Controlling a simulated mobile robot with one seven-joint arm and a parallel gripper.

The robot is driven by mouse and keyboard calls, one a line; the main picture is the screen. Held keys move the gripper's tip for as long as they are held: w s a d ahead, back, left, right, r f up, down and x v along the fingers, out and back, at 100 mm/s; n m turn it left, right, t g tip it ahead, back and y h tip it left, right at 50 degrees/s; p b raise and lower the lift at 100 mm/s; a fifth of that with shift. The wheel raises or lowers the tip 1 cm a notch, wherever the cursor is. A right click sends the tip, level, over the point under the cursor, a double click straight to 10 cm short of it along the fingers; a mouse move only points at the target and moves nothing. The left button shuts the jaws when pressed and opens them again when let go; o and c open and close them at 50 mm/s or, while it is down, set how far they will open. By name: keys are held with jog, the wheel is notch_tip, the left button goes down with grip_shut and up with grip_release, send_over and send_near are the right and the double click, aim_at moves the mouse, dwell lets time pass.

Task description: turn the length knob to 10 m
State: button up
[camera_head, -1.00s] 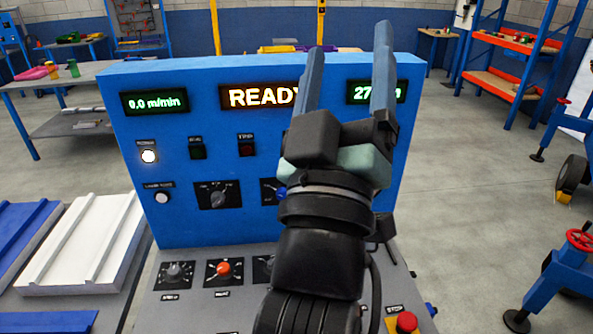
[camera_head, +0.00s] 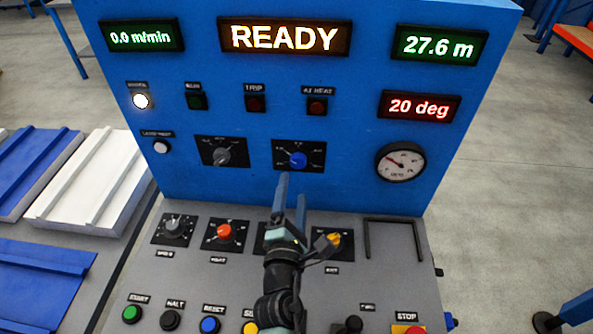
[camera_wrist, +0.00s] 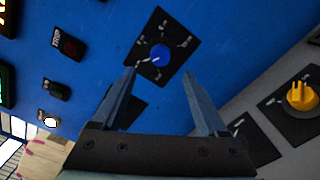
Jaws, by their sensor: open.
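A blue knob (camera_head: 297,160) sits on a black dial plate on the upright blue panel, with small white labels around it too small to read surely. It also shows in the wrist view (camera_wrist: 160,54), ahead of the space between my fingertips, with a white pointer line toward the left. I take it as the length knob, though its name is not legible. My gripper (camera_head: 291,186) is open and empty, just below and in front of this knob in the head view. In the wrist view my fingers (camera_wrist: 160,74) are spread wide and appear clear of the knob.
A grey selector (camera_head: 222,157) is left of the blue knob and a gauge (camera_head: 401,162) right. The lower desk has an orange knob (camera_head: 224,231), a yellow knob (camera_head: 328,243) and a black handle (camera_head: 368,240). The length display (camera_head: 439,46) reads 27.6 m.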

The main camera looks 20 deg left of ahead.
aim_at(297, 164)
jog(key=b+x, duration=0.2)
jog(key=x, duration=0.5)
jog(key=shift+w, duration=0.35)
jog(key=shift+c, duration=0.3)
grip_shut()
